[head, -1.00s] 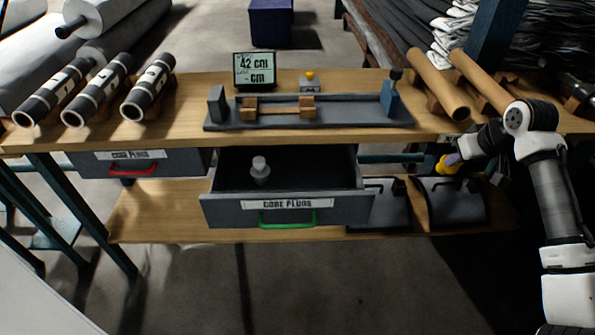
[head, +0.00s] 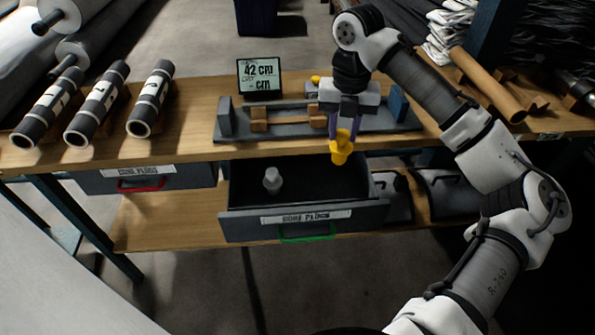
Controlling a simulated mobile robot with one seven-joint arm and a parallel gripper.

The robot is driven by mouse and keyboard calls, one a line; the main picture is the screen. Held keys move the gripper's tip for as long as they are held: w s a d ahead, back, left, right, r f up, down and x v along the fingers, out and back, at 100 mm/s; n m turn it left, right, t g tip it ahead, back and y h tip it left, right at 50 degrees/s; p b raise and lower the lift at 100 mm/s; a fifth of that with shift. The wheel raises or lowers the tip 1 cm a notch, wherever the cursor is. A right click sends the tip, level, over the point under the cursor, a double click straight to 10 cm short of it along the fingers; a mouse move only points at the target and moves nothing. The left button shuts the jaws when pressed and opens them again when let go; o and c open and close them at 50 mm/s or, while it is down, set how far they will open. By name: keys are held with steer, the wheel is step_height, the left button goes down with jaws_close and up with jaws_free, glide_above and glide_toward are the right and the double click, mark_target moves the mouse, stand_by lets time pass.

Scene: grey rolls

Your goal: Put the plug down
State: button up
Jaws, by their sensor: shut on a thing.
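My gripper (head: 343,130) is shut on a yellow plug (head: 341,148) and holds it with its wide end down. In the picture the plug lies over the back right part of the open drawer (head: 305,222), which is labelled CORE PLUGS and has a green handle. The plug looks to be above the drawer, not touching its floor; the exact height is hard to tell.
A closed drawer (head: 145,178) with a red handle is at left. On the bench are a measuring fixture (head: 235,125), a display (head: 260,78) reading 42 cm, several rolls (head: 98,105) at left and brown tubes (head: 500,95) at right. The drawer's middle floor is free.

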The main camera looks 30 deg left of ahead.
steer(key=shift+s+a+r+n, duration=0.25)
steer(key=shift+s+a+n, duration=0.3)
steer(key=shift+n, duration=0.45)
steer(key=w+f, duration=0.1)
steer(key=f, duration=0.3)
steer(key=w+a+f+p, duration=0.1)
steer(key=f, duration=0.4)
steer(key=w+a+f+p, duration=0.1)
steer(key=f, duration=0.4)
steer(key=shift+w+a+f, duration=0.15)
steer(key=shift+w, duration=0.05)
steer(key=shift+f, duration=0.3)
steer(key=o, duration=0.8)
